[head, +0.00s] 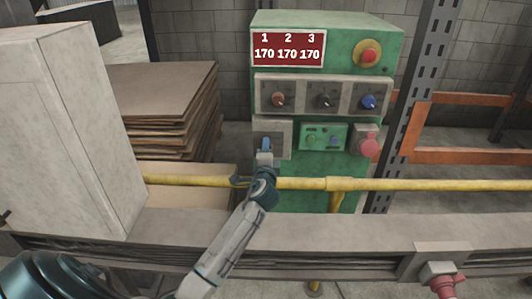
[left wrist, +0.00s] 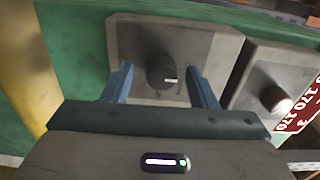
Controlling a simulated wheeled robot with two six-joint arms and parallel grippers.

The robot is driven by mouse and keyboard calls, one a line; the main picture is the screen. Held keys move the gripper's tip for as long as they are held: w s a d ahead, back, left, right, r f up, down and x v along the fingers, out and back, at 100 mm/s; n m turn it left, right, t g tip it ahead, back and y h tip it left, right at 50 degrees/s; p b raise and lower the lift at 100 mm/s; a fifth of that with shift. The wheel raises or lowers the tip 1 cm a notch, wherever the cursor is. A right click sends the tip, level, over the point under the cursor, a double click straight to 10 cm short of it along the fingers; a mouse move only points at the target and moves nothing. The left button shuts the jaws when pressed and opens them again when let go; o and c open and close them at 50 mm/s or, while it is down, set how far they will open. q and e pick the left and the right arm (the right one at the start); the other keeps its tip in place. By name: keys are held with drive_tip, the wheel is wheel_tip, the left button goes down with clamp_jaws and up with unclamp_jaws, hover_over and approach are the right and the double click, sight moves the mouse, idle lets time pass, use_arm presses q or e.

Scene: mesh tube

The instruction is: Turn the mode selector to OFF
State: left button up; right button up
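The mode selector appears to be the dark round knob (left wrist: 163,75) with a short white mark, on a grey plate (left wrist: 142,35) in the left wrist view. In the head view this plate (head: 284,127) is at the lower left of the green cabinet (head: 335,35); my gripper hides the knob there. My left gripper (head: 265,146) is in front of the plate. In the left wrist view its two blue fingers are apart, one on each side of the knob, with visible gaps. The white mark points toward the right finger. Position labels are not readable. My right gripper is not in view.
Above is a panel with three knobs (head: 325,101), under a red display (head: 288,49) reading 170 three times. A red button (head: 369,56) and a pink plug (head: 370,147) are on the right. A yellow pipe (head: 430,185) and a grey beam (head: 340,232) cross in front.

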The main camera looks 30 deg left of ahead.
use_arm(q)
drive_tip(key=v, duration=1.1)
drive_tip(key=shift+b, duration=0.4)
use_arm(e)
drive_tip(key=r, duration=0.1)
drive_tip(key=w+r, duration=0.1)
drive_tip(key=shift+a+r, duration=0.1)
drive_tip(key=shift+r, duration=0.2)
use_arm(q)
drive_tip(key=shift+a, duration=0.15)
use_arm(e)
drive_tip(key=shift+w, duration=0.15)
